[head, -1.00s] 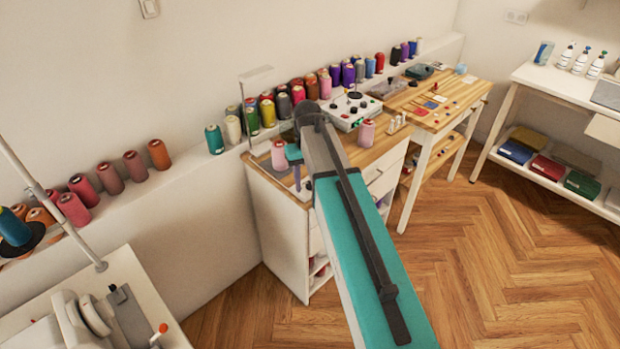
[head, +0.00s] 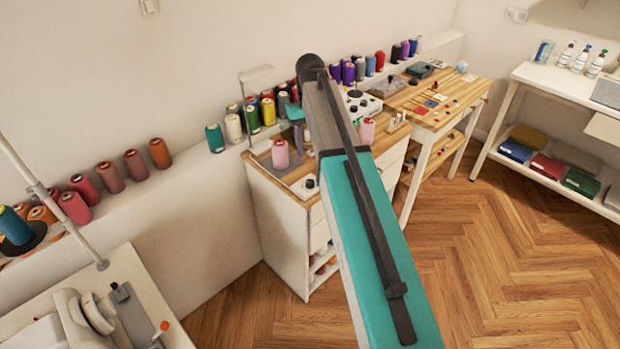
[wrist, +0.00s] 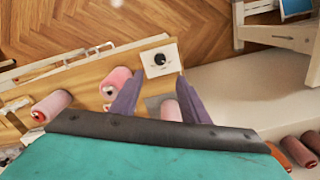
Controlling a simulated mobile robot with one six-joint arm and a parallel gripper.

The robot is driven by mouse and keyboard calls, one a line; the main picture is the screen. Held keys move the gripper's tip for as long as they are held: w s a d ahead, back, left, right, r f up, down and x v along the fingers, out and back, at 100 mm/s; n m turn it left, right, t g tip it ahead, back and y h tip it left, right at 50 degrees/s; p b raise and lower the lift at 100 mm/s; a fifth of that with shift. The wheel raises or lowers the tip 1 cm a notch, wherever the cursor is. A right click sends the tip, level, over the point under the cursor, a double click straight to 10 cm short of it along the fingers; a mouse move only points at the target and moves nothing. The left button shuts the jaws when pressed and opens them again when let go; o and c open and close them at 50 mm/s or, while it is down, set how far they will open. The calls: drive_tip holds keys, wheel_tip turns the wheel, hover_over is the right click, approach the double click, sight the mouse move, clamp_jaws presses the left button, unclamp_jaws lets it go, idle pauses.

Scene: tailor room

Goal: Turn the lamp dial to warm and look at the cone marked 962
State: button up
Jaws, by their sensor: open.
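The lamp dial is a black knob on a white square plate (head: 306,188) at the front corner of the wooden cabinet top; it also shows in the wrist view (wrist: 160,58). I cannot read its setting. A lamp (head: 257,75) stands at the cabinet's back left. One pink cone (head: 280,154) stands under it and another pink cone (head: 367,130) stands further right. The wrist view shows several pink cones, including one (wrist: 52,105) at left; no number is readable. My gripper (wrist: 158,78) is open and empty, above the cabinet. In the head view my arm partly hides it.
Coloured thread cones (head: 215,138) line the back ledge. A white control box with knobs (head: 362,102) stands on the cabinet beyond my arm. A wooden table (head: 440,112) with small items adjoins at right. A sewing machine (head: 85,315) is at lower left. The right floor is clear.

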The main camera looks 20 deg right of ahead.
sight(310, 181)
drive_tip(key=shift+f+p, duration=1.6)
drive_tip(key=shift+f, duration=5.2)
drive_tip(key=c, duration=1.1)
drive_tip(key=shift+o, duration=0.2)
